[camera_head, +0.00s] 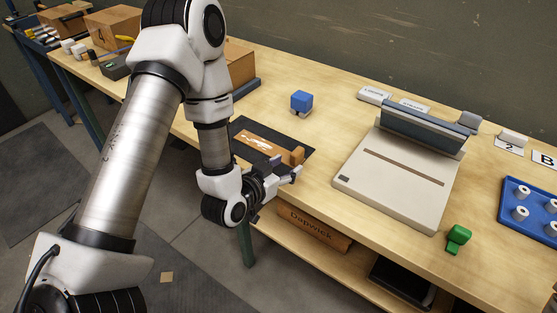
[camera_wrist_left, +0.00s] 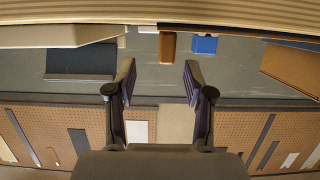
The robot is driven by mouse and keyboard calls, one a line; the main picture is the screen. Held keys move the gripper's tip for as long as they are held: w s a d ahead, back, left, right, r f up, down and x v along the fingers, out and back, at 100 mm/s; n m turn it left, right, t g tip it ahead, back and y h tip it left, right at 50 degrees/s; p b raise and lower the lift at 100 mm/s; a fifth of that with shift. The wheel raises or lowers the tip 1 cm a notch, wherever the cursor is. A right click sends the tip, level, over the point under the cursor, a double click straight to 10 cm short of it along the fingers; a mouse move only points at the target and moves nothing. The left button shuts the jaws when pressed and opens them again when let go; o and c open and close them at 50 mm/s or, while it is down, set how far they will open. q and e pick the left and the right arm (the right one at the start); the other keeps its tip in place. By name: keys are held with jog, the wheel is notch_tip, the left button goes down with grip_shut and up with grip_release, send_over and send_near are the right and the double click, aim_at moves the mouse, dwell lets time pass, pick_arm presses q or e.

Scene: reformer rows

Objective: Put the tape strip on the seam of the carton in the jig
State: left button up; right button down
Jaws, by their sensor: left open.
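The tape strip (camera_head: 258,141), brown with white marks, lies on a dark mat (camera_head: 240,127) near the table's front edge. A small brown block (camera_head: 298,155) stands at its right end; I cannot tell whether they are joined. My left gripper (camera_head: 287,173) is open and empty in front of this block, apart from it. In the upside-down left wrist view the block (camera_wrist_left: 167,47) appears beyond the open fingers (camera_wrist_left: 160,80). A brown carton (camera_head: 240,66) with a dark rail (camera_head: 246,91) at its base, apparently the jig, is partly hidden behind my left arm. My right gripper is out of view.
A blue block (camera_head: 301,101) stands behind the mat. A pale machine with a raised dark bar (camera_head: 395,180) fills the table to the right, near a green object (camera_head: 459,238) and a blue tray (camera_head: 515,190). Another carton (camera_head: 113,27) stands far left. A box labelled Dapwick (camera_head: 313,229) lies below.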

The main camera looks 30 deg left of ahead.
aim_at(292, 159)
pick_arm(q)
jog(key=x, duration=0.4)
jog(key=a+p+x, duration=0.1)
jog(key=x, duration=0.1)
jog(key=shift+w, duration=0.35)
jog(key=shift+w+d+f, duration=0.15)
jog(key=shift+w+f, duration=0.1)
jog(key=shift+w, duration=0.15)
grip_shut()
